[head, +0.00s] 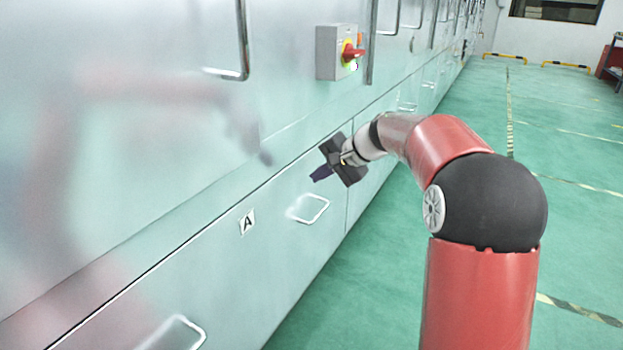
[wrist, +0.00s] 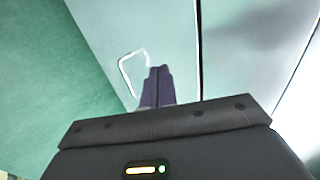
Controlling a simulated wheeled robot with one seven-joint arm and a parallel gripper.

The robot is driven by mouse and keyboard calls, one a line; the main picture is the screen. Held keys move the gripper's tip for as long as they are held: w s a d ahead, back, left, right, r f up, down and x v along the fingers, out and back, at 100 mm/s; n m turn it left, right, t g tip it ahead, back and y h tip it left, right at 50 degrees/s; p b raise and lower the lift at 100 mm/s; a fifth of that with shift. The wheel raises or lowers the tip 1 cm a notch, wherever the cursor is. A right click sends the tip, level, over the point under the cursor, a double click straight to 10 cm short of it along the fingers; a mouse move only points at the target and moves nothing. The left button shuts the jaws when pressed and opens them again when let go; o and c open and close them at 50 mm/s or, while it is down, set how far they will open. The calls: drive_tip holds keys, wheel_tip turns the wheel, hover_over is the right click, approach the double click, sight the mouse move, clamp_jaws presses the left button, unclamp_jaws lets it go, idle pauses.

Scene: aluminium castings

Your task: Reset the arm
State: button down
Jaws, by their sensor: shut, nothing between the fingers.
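My red and black arm rises at the right of the head view and bends left toward a row of pale metal cabinets. My gripper (head: 321,173) is at its end, in front of the cabinet face, above and right of a drawer handle. In the wrist view the dark purple fingers (wrist: 159,72) are together, with nothing between them. I cannot tell the exact distance to the cabinet.
The cabinet front (head: 262,262) fills the left, with a label A (head: 247,222) and vertical handles above. A grey box with a red rotary switch (head: 352,52) sticks out above my gripper. Open green floor (head: 575,130) lies at right, with yellow barriers (head: 505,57) far back.

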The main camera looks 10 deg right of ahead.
drive_tip(key=v, duration=0.7)
drive_tip(key=s+a+n+h, duration=0.1)
drive_tip(key=s+n+h, duration=0.1)
drive_tip(key=s, duration=0.7)
drive_tip(key=s+d+f+n+h, duration=0.1)
drive_tip(key=s+f, duration=0.3)
drive_tip(key=s, duration=0.8)
drive_tip(key=s+d+f+n+h, duration=0.2)
drive_tip(key=s+f+n+h, duration=0.2)
drive_tip(key=s, duration=0.9)
drive_tip(key=shift+s+f+h, duration=0.2)
drive_tip(key=shift+s+h, duration=0.1)
drive_tip(key=shift+d, duration=0.15)
